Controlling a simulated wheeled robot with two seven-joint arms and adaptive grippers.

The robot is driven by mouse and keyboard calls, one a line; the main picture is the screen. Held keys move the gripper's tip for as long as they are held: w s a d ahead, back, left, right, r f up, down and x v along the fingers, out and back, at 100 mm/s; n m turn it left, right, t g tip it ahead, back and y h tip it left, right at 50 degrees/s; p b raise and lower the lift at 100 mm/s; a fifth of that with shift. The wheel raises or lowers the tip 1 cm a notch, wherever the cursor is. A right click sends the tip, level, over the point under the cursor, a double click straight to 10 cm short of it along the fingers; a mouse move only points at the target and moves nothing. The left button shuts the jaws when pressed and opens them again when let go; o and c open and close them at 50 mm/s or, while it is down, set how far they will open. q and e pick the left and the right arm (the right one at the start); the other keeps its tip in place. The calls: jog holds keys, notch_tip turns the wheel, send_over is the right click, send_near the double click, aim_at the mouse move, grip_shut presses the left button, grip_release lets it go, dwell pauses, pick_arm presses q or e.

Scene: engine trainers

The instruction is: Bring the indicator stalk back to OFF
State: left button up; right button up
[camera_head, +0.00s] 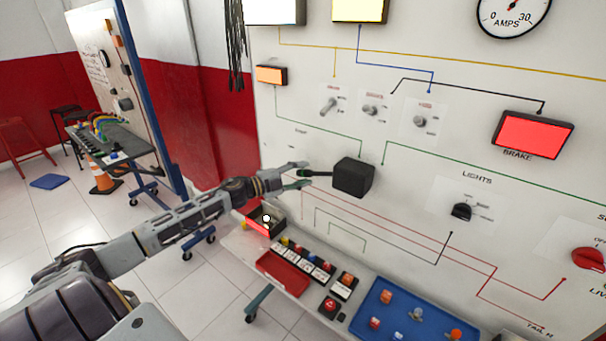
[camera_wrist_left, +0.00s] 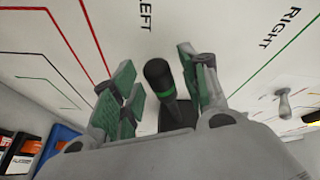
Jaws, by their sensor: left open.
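The indicator stalk (camera_head: 318,174) is a thin black lever that sticks out to the left from a black box (camera_head: 353,178) on the white panel. In the left wrist view the stalk (camera_wrist_left: 160,80) shows as a black knob with a green band. My left gripper (camera_head: 299,174) is open at the stalk's free end, one finger above it and one below. In the wrist view the stalk stands between the green finger pads, with gaps visible on both sides. The words LEFT and RIGHT are printed on the panel there. My right gripper is not in view.
Toggle switches (camera_head: 370,110) sit above the box, and a black lights knob (camera_head: 461,212) to its right. An orange lamp (camera_head: 271,75) and a red brake lamp (camera_head: 533,135) look lit. Below, a bench holds a red tray (camera_head: 283,272) and a blue tray (camera_head: 378,326).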

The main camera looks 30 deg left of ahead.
pick_arm(q)
jog(key=shift+w+d, duration=0.25)
jog(key=shift+w, duration=0.15)
grip_shut()
dwell(0.4)
